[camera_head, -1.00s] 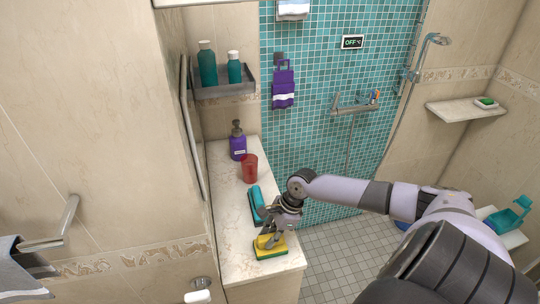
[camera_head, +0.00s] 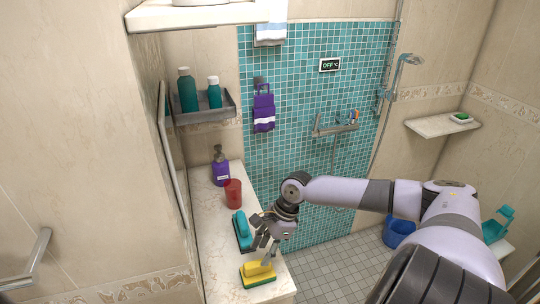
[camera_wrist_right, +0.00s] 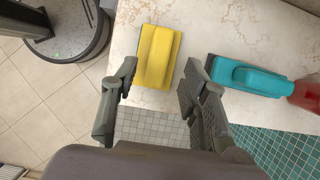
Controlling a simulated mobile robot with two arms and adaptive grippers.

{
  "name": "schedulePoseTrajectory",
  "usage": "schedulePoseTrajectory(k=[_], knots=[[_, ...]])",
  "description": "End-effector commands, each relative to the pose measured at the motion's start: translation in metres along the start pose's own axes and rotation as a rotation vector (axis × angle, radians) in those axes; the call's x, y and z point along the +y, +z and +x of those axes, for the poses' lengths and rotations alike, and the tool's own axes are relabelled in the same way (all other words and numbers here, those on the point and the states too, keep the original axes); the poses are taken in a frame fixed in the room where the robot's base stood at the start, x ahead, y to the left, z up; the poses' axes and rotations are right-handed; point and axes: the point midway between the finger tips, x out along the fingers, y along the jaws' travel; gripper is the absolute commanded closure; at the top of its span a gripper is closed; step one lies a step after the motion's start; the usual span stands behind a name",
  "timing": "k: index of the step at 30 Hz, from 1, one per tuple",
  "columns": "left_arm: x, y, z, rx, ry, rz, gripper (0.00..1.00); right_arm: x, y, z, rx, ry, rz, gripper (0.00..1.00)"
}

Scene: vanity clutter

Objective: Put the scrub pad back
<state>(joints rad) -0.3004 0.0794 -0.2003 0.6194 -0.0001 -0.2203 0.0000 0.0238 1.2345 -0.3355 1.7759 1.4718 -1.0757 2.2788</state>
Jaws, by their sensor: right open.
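The scrub pad (camera_head: 258,273), yellow with a handle-like ridge and a green underside, lies flat near the front end of the marble counter (camera_head: 215,265). In the right wrist view the scrub pad (camera_wrist_right: 158,55) lies ahead of my open fingers, apart from both. My right gripper (camera_head: 263,244) is open and empty, a little above the pad. A teal brush (camera_head: 241,230) with a dark base lies just behind the pad; it is to the right in the wrist view (camera_wrist_right: 245,77). My left gripper is out of view.
A red cup (camera_head: 233,194) and purple soap bottle (camera_head: 220,170) stand farther back on the counter. A wall shelf (camera_head: 205,114) holds two teal bottles. A small shower shelf (camera_head: 443,125) carries a soap dish. The tiled floor is open right of the counter.

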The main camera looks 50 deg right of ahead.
Motion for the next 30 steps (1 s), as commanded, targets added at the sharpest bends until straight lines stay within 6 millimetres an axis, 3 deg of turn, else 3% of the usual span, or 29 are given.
schedulePoseTrajectory(k=[6,12,30], knots=[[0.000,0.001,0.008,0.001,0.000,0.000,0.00,0.001,-0.002,-0.040,0.006,0.001,-0.002,0.59],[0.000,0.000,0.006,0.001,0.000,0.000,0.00,0.000,-0.001,-0.057,0.002,0.001,0.001,0.59],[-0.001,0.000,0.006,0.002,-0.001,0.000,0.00,0.000,0.000,-0.060,0.000,0.001,0.001,0.59]])
